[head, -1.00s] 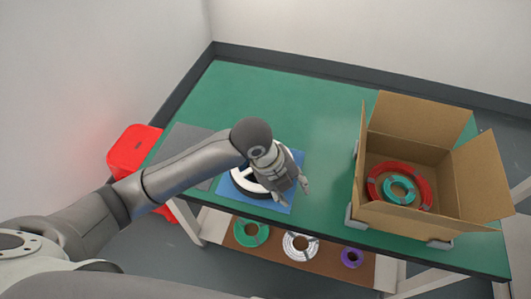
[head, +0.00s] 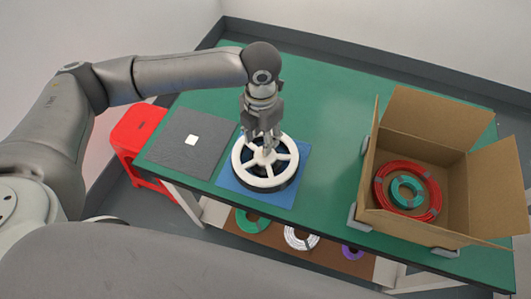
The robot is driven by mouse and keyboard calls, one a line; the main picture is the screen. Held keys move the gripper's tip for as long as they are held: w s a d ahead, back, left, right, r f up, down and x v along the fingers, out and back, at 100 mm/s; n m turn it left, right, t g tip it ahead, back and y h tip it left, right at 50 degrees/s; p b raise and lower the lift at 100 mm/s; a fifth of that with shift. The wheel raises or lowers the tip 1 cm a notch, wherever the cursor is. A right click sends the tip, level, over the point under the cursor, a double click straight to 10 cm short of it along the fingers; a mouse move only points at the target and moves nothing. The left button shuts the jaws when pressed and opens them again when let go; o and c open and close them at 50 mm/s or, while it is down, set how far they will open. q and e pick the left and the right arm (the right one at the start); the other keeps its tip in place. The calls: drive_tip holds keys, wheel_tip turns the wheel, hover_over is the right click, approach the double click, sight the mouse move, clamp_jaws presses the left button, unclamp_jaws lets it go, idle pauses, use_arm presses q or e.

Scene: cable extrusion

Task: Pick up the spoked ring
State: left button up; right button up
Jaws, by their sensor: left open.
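The spoked ring (head: 280,178) is white with a dark lower part, and lies on a blue mat (head: 292,193) on the green table. My left gripper (head: 268,148) points down over the ring's far half, near its hub. Its fingers are open. They overlap the spokes in the picture, and I cannot tell whether they touch the ring. My right gripper does not show.
A grey mat (head: 175,155) with a small white square (head: 191,140) lies left of the blue mat. An open cardboard box (head: 400,226) on the right holds a red coil (head: 408,213) and a green coil. More coils lie on the lower shelf. A red stool (head: 135,130) stands at the left.

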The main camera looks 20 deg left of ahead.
use_arm(q)
drive_tip(key=shift+w+d+f+p, duration=0.1)
drive_tip(key=shift+f+p, duration=0.05)
drive_tip(key=shift+f, duration=0.9)
drive_tip(key=shift+w+d+f+p, duration=0.1)
drive_tip(key=shift+w+f+p, duration=0.1)
drive_tip(key=shift+f, duration=0.85)
drive_tip(key=shift+w+f+p, duration=0.1)
drive_tip(key=shift+f+p, duration=0.05)
drive_tip(key=shift+f, duration=0.9)
drive_tip(key=shift+s, duration=0.1)
drive_tip(key=shift+c, duration=0.5)
clamp_jaws()
